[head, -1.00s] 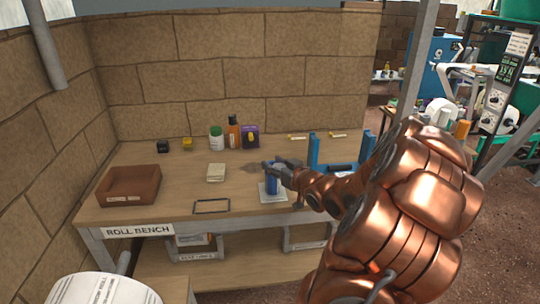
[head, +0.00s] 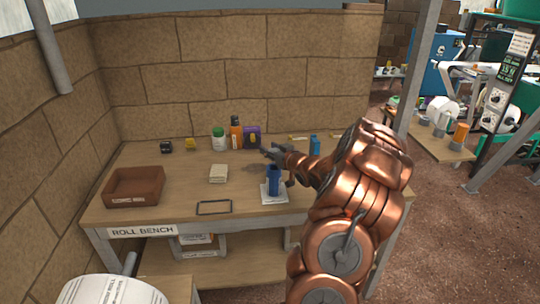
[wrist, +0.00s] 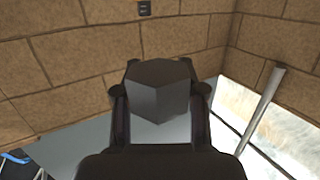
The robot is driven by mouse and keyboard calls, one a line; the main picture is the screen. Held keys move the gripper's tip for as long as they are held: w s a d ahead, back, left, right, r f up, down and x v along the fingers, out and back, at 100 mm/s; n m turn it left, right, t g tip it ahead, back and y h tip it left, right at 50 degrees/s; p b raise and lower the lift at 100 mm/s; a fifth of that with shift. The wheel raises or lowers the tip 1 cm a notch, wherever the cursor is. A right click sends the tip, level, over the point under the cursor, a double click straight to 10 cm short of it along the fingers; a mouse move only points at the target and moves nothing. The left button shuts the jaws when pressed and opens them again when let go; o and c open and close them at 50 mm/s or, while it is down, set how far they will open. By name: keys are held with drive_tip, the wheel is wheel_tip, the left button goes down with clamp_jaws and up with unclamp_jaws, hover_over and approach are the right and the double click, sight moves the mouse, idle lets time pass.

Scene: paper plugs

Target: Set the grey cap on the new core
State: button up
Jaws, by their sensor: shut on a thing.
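My gripper (head: 268,153) is raised over the bench, behind and above a blue upright core (head: 273,180). In the wrist view, my gripper (wrist: 160,95) is shut on a dark grey faceted block, the grey cap (wrist: 160,88), held between both fingers. The cap is too small to make out clearly in the head view. The blue core stands on a pale square plate (head: 268,197) near the front of the bench, apart from the gripper. I cannot tell from its look whether this is the new core.
On the bench (head: 150,215) are a brown tray (head: 133,186), a thin black frame (head: 214,207) and a beige stack (head: 218,173). A blue post (head: 314,145) shows beside my arm, which hides the right side.

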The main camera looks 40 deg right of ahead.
sight(270, 164)
drive_tip(key=shift+w+d, duration=0.15)
drive_tip(key=shift+w, duration=0.15)
wheel_tip(270, 164, down, 3)
drive_tip(key=shift+f+p, duration=0.15)
drive_tip(key=shift+p, duration=0.6)
drive_tip(key=shift+f, duration=0.15)
drive_tip(key=shift+f+b, duration=0.35)
drive_tip(key=shift+f, duration=0.1)
drive_tip(key=o, duration=0.8)
drive_tip(key=shift+c, duration=0.2)
drive_tip(key=shift+r, duration=0.15)
drive_tip(key=shift+r+p, duration=0.25)
drive_tip(key=shift+p, duration=0.05)
drive_tip(key=shift+s+r, duration=0.1)
drive_tip(key=shift+s, duration=0.05)
drive_tip(key=b+v, duration=0.3)
drive_tip(key=v, duration=0.8)
drive_tip(key=shift+s, duration=0.4)
